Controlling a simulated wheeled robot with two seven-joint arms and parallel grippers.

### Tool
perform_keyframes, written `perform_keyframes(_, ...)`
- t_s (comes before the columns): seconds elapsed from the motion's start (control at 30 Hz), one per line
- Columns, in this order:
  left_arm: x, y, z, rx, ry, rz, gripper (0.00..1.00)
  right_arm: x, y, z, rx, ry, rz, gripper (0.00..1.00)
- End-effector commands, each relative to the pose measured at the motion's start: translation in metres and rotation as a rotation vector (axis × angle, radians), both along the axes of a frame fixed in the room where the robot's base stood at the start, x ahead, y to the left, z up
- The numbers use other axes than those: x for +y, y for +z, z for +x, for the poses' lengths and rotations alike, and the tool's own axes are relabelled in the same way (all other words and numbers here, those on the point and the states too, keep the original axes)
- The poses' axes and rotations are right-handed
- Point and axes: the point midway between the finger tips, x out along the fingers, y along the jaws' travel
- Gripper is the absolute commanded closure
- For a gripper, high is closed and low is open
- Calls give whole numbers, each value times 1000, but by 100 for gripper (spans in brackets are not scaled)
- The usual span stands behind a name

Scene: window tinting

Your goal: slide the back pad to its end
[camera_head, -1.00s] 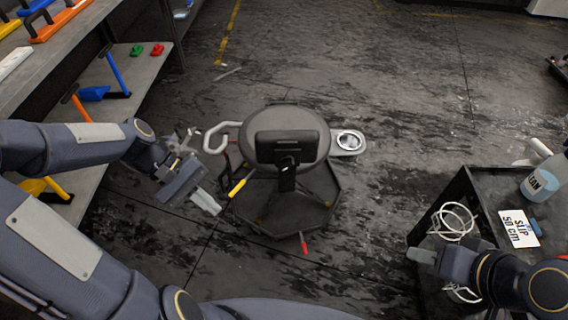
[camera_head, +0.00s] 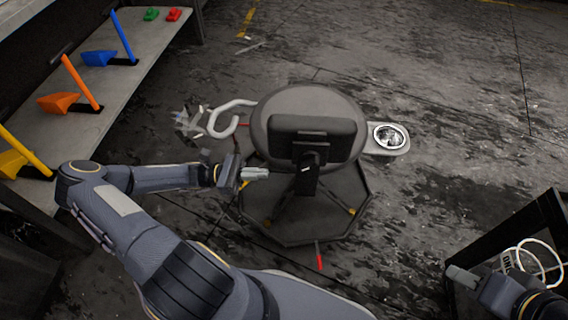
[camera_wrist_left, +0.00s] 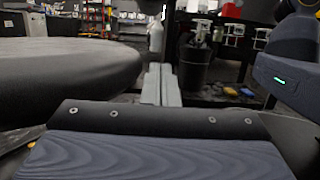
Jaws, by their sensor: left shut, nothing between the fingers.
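The black back pad (camera_head: 312,138) stands upright on a post at the near side of a round grey stool seat (camera_head: 290,106). My left gripper (camera_head: 262,173) is shut and empty, just left of the pad and its post, pointing right. A small gap to the post seems to show. In the left wrist view its pale fingers (camera_wrist_left: 161,85) are together, with the seat (camera_wrist_left: 60,75) at the left; I cannot make out the pad there. My right gripper (camera_head: 463,277) is at the lower right, away from the stool; its jaw opening cannot be told.
A shelf (camera_head: 100,95) with coloured tools lines the left. A dark cart (camera_head: 535,225) stands lower right.

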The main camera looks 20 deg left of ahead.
Motion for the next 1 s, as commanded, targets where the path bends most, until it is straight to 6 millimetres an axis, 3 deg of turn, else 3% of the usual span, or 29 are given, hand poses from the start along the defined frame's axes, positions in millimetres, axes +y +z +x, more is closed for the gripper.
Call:
perform_keyframes(0.33,-68,18,19,-3,-3,0,100,0,-18,0,0,0,0,65)
perform_keyframes(0.6,-65,52,18,-1,-1,2,100,0,-23,0,0,0,0,65)
perform_keyframes(1.0,-65,57,18,0,-2,2,100,0,-23,0,0,0,0,65)
